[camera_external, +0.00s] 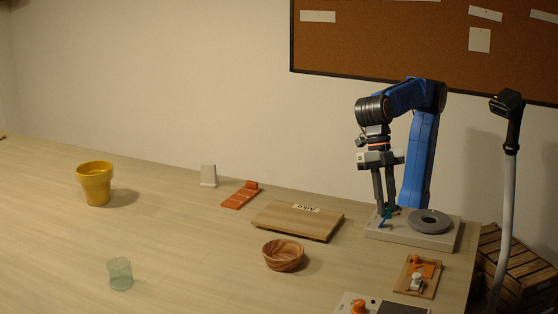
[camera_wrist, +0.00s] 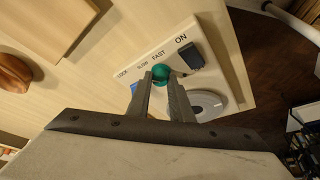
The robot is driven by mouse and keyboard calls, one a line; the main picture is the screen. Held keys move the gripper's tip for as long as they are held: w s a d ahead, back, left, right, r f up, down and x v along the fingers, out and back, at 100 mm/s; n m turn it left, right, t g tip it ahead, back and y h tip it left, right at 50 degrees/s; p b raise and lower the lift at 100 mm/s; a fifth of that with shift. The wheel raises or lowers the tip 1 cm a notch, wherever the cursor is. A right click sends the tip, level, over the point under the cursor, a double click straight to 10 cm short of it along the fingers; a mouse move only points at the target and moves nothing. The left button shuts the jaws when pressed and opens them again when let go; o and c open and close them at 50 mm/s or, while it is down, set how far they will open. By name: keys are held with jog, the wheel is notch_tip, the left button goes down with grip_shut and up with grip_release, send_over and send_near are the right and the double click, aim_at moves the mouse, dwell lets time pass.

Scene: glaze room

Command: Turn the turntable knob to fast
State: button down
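The turntable unit (camera_external: 400,236) is a pale box at the right end of the table, with a grey round plate (camera_external: 430,221) on top. In the wrist view its panel reads LOCK, SLOW, FAST and ON. A green knob (camera_wrist: 161,71) stands below the word FAST. A blue part (camera_wrist: 134,88) shows beside my left finger; what it belongs to is partly hidden. My gripper (camera_external: 386,211) points down at the knob, its fingers apart on either side of it (camera_wrist: 160,76). Whether they press on the knob is unclear. The knob's pointing direction is hidden.
A black switch (camera_wrist: 190,57) sits close beside the knob, under ON. A wooden board (camera_external: 298,220) and wooden bowl (camera_external: 284,255) lie to the left. A small wooden panel (camera_external: 430,291) with orange parts is in front.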

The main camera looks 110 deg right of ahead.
jog(key=shift+m, duration=0.4)
jog(key=m, duration=0.1)
jog(key=m+t, duration=0.1)
jog(key=m, duration=0.1)
jog(key=shift+s+t, duration=0.2)
jog(key=shift+t, duration=0.1)
jog(key=m+t, duration=0.1)
jog(key=m, duration=0.2)
jog(key=shift+s+a+m+h, duration=0.1)
jog(key=shift+a+m+h, duration=0.05)
jog(key=shift+m+h, duration=0.2)
jog(key=m, duration=0.2)
jog(key=m+t+h, duration=0.1)
jog(key=m, duration=0.1)
jog(key=shift+s+a+h, duration=0.1)
jog(key=shift+h, duration=0.15)
jog(key=shift+a+m+t+h, duration=0.1)
jog(key=shift+m+t+h, duration=0.45)
jog(key=shift+m, duration=1.6)
jog(key=c, duration=1.6)
grip_release()
jog(key=shift+r, duration=0.1)
